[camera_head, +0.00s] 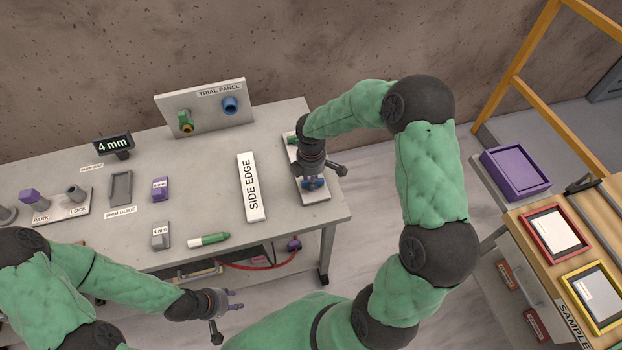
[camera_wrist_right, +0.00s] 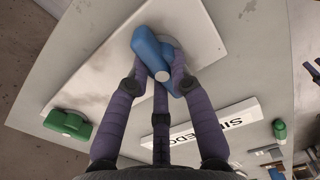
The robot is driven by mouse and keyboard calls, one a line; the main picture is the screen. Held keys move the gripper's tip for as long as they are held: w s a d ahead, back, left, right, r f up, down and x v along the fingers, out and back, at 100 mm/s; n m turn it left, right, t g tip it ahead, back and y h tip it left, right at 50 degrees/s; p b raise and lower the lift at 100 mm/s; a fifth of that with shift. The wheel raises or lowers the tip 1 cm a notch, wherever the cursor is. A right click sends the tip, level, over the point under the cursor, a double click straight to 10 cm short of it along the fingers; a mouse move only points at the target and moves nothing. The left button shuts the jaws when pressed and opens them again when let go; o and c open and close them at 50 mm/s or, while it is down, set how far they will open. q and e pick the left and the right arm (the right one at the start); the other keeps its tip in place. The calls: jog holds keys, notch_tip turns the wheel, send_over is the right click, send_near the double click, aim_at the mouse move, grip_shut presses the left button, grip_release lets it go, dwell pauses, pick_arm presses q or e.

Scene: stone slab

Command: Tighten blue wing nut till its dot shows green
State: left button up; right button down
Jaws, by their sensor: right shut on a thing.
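The blue wing nut (camera_wrist_right: 147,48) sits on a pale plate (camera_wrist_right: 95,75) at the right end of the table. In the head view, the blue wing nut (camera_head: 318,184) is partly covered by my right gripper (camera_head: 313,180), which reaches down from above. In the right wrist view, the fingers of my right gripper (camera_wrist_right: 160,78) are closed around the nut. A pale round cap shows on the nut; I see no green dot there. A green wing nut (camera_wrist_right: 70,127) is on the same plate. My left gripper (camera_head: 232,300) is empty with fingers apart, in front of the table.
A white SIDE EDGE block (camera_head: 251,187) lies left of the plate. A green and white marker (camera_head: 209,240), a purple block (camera_head: 160,189) and the trial panel (camera_head: 205,105) are further left. The table's right edge (camera_head: 330,140) is close to the plate.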

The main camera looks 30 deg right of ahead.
jog(key=m, duration=0.4)
jog(key=shift+d+b, duration=0.1)
jog(key=shift+b, duration=0.3)
jog(key=shift+d+m+b, duration=0.1)
jog(key=shift+m+b, duration=0.25)
jog(key=shift+m, duration=1.15)
jog(key=c, duration=1.1)
grip_release()
notch_tip(320, 180, up, 12)
